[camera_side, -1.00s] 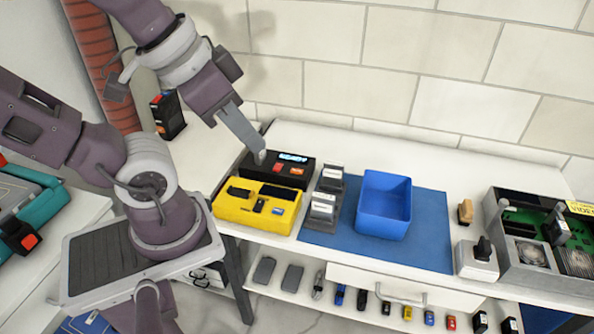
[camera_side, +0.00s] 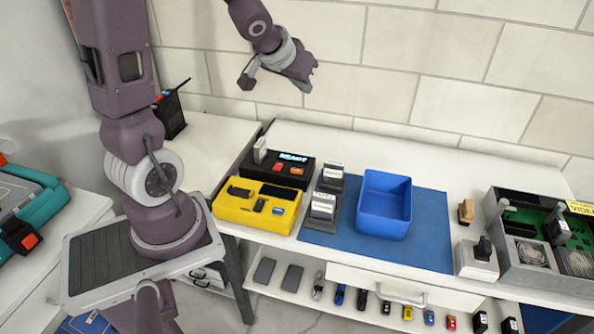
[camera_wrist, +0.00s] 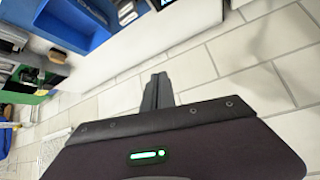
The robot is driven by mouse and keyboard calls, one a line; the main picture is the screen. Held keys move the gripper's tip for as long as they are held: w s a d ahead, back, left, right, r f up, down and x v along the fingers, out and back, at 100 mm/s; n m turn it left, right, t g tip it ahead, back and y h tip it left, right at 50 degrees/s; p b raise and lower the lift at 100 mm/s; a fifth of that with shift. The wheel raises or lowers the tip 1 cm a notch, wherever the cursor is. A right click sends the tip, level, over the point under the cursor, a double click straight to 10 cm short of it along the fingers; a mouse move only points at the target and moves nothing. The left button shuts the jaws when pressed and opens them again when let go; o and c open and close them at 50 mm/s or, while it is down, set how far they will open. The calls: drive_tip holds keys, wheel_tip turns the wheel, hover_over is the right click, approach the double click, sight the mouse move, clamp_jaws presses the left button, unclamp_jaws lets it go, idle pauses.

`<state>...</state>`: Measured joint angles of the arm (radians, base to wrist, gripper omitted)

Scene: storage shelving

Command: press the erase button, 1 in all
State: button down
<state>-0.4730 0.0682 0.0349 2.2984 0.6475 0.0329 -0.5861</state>
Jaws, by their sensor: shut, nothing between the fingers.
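The black device (camera_side: 263,171) stands at the back left of the white table, with a lit blue screen (camera_side: 293,157) whose text is too small to read surely. A red button (camera_side: 278,168) and an orange button (camera_side: 296,171) are on its top; their labels are not legible. A pale grey piece (camera_side: 260,151) stands upright at its left end. My gripper (camera_side: 303,88) is high above and behind the device, near the tiled wall, apart from everything. In the wrist view, its fingers (camera_wrist: 157,82) are together and empty, with wall tiles beyond.
A yellow case (camera_side: 235,211) lies in front of the device. Grey holders with labelled cartridges (camera_side: 323,207) stand right of it. A blue bin (camera_side: 384,207) sits on a blue mat (camera_side: 430,232). A black radio-like unit (camera_side: 171,118) stands back left.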

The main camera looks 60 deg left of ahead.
drive_tip(key=w+a+f+n+h, duration=0.1)
drive_tip(key=w+a+f, duration=0.2)
drive_tip(key=a+f, duration=0.3)
drive_tip(key=n+t+h, duration=0.2)
drive_tip(key=h, duration=0.2)
hover_over(294, 171)
wheel_tip(294, 171, down, 12)
drive_tip(key=shift+s+r, duration=0.1)
drive_tip(key=shift+r, duration=0.1)
wheel_tip(294, 171, down, 9)
drive_tip(key=shift+r, duration=0.1)
idle(1.4)
drive_tip(key=shift+f, duration=0.4)
